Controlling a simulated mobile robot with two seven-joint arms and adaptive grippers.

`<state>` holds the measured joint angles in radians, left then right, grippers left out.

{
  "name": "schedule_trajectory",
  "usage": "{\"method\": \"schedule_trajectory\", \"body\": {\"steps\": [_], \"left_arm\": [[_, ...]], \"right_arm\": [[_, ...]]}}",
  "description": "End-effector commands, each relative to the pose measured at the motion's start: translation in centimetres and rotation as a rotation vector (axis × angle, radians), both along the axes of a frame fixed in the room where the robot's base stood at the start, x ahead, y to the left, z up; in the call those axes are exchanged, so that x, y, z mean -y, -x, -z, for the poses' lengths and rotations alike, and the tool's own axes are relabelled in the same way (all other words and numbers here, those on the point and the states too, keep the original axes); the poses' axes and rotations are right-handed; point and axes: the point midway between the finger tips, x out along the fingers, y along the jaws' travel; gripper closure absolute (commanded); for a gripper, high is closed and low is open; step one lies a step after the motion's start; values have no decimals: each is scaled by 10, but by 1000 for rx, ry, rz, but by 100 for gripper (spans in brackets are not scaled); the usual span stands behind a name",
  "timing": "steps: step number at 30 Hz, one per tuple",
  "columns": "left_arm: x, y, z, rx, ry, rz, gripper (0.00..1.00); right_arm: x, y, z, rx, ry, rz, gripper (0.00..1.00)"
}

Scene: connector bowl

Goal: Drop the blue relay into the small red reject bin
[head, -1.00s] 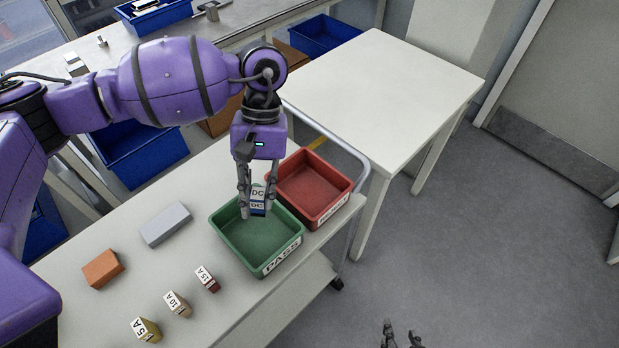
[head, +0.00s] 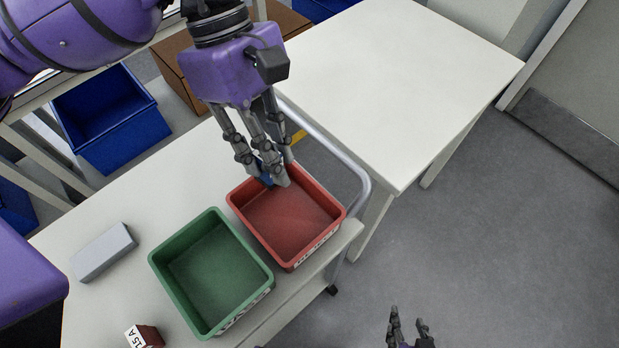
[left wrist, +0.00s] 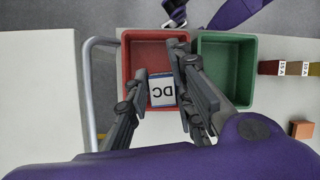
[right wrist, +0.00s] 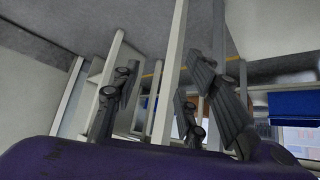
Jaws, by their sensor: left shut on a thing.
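The blue relay (head: 265,177) is mostly hidden behind my left fingers in the head view. In the left wrist view its white "DC" label face (left wrist: 163,90) shows between the fingers. My left gripper (head: 272,180) is shut on the relay and holds it over the back left part of the red reject bin (head: 290,222). I cannot tell how far the relay is above the bin floor. The red bin's visible floor is empty. My right gripper (head: 410,325) is open and empty, low over the floor at the bottom; its spread fingers show in the right wrist view (right wrist: 160,90).
A green bin (head: 215,270) stands right beside the red bin and looks empty. A grey block (head: 103,252) and a "15 A" part (head: 145,337) are on the bench. A metal rail (head: 335,145) curves behind the red bin, with a white table (head: 400,90) beyond.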

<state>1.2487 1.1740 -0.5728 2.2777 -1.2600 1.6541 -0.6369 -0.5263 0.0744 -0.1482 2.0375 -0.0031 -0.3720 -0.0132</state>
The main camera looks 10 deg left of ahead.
Motion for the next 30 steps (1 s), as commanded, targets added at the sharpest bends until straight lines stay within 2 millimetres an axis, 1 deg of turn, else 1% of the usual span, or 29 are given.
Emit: {"method": "schedule_trajectory", "body": {"steps": [7,9,13,17,21,25,30], "left_arm": [[0,1,8,-4,-1,0,100],[0,1,14,-6,-2,1,100],[0,1,29,-6,-2,0,100],[0,1,45,-8,0,0,100],[-1,1,58,-5,-1,0,100],[0,1,62,-3,-1,0,100],[0,1,61,-2,-1,1,100]], "right_arm": [[2,27,16,-57,3,6,60],[2,33,22,-71,3,6,60],[2,38,31,-83,4,5,60],[1,36,37,-80,4,1,60],[-1,26,37,-62,3,-3,60],[-2,20,37,-52,1,-6,60],[-2,20,37,-52,1,-5,60]]}}
